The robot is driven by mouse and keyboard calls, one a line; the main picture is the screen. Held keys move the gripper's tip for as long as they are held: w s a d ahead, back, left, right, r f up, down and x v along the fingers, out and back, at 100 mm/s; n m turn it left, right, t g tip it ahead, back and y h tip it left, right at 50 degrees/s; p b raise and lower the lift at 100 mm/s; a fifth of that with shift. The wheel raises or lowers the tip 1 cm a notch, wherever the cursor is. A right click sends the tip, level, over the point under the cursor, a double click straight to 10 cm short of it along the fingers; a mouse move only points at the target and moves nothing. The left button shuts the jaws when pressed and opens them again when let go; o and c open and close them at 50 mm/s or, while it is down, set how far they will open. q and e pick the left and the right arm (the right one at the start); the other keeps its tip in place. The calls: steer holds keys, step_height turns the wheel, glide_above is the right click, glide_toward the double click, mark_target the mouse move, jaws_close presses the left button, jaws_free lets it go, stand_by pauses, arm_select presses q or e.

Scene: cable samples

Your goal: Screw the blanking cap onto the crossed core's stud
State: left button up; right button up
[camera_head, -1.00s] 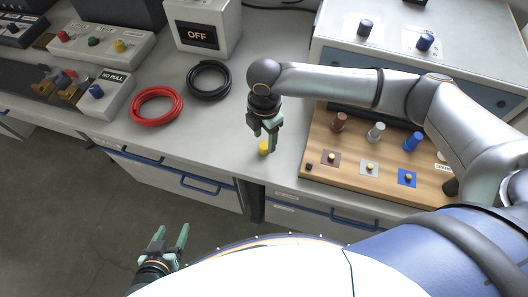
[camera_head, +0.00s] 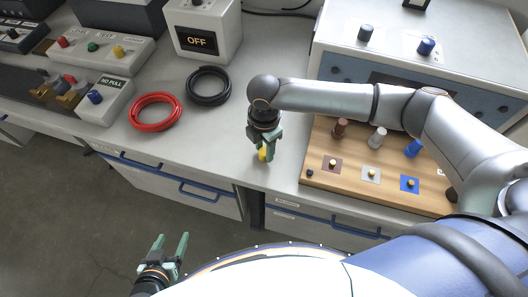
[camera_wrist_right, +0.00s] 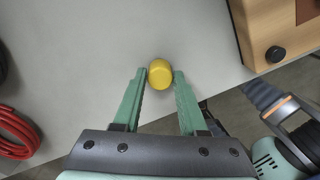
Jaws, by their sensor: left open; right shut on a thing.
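A small yellow cap (camera_head: 262,156) is at the bench's front edge, left of the wooden board. It also shows between the fingertips in the right wrist view (camera_wrist_right: 160,74). My right gripper (camera_head: 264,150) points down and is shut on the yellow cap, its fingers on either side. The wooden board (camera_head: 318,148) carries small brass studs on a brown patch (camera_head: 327,168), a grey patch (camera_head: 365,178) and a blue patch (camera_head: 404,188). I cannot tell from these views which core is crossed. My left gripper (camera_head: 172,240) is open and empty, low in front of the bench.
Brown (camera_head: 340,128), grey (camera_head: 377,138) and blue (camera_head: 413,148) posts stand along the board's back, the blue one close to my right arm. A red cable coil (camera_head: 155,112) and a black coil (camera_head: 208,86) lie to the left. A large instrument box (camera_head: 440,75) stands behind.

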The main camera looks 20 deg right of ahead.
mark_target(264, 151)
jaws_close()
step_height(264, 151, up, 5)
steer(key=p, duration=0.6)
steer(key=shift+r, duration=0.1)
arm_select(q)
step_height(264, 151, up, 6)
steer(key=shift+f, duration=0.1)
